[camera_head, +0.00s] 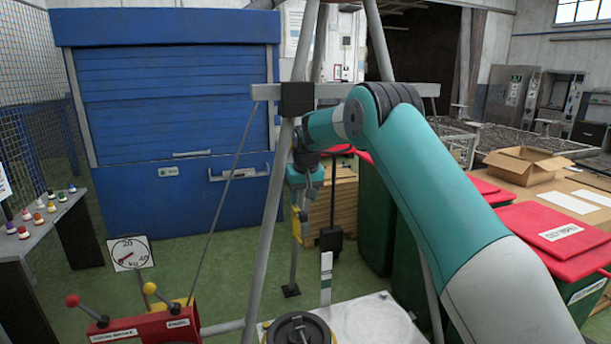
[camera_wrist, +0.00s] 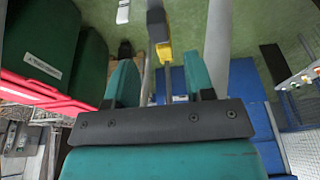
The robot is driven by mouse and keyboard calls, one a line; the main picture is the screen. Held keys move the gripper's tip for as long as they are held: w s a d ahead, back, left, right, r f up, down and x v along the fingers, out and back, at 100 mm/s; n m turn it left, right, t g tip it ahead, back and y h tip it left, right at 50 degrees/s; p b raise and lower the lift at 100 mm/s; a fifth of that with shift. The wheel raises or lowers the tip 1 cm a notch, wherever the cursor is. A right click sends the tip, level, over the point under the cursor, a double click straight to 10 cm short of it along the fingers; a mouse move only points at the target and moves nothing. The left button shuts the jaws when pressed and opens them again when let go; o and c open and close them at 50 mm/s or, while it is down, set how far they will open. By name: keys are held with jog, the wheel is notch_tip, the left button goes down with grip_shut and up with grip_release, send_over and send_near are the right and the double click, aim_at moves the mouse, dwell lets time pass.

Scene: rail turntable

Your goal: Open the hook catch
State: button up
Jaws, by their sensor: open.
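My gripper (camera_head: 305,190) hangs pointing down below my bent arm, in front of the wooden stack in the head view. In the wrist view its two teal fingers (camera_wrist: 160,72) stand apart with nothing gripped. A small yellow part (camera_wrist: 163,51) with a dark block (camera_wrist: 157,26) beside it shows just beyond and between the fingertips. It looks like the hook catch, but I cannot tell if it is latched. In the head view a small yellow spot (camera_head: 302,214) shows just under the gripper. Contact with the fingers cannot be told.
Grey tripod legs (camera_head: 260,220) rise around the gripper, with a crossbeam (camera_head: 345,90) above. A red lever box (camera_head: 150,327) and a round dark disc (camera_head: 299,329) stand in front. Red-lidded green bins (camera_head: 550,235) are at right, a blue shutter cabinet (camera_head: 170,110) behind.

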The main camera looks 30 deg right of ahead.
jog(key=b+v, duration=0.2)
jog(key=v, duration=0.9)
jog(key=shift+a, duration=0.1)
jog(key=s+a+n+y+b, duration=0.1)
jog(key=s+a+n+b, duration=0.15)
jog(key=s+a, duration=0.7)
jog(key=s+a+f+n+g+y, duration=0.1)
jog(key=s+a, duration=0.4)
jog(key=s, duration=0.5)
jog(key=s+a+f+n+g+y+b, duration=0.1)
jog(key=s+a+f+n, duration=0.3)
jog(key=s, duration=0.7)
jog(key=s+a+f+n+y+b, duration=0.1)
jog(key=s+a+f, duration=0.3)
jog(key=s+a, duration=0.4)
jog(key=s+n, duration=0.1)
jog(key=s, duration=0.2)
jog(key=shift+s+g+y, duration=0.25)
jog(key=shift+g+y, duration=0.15)
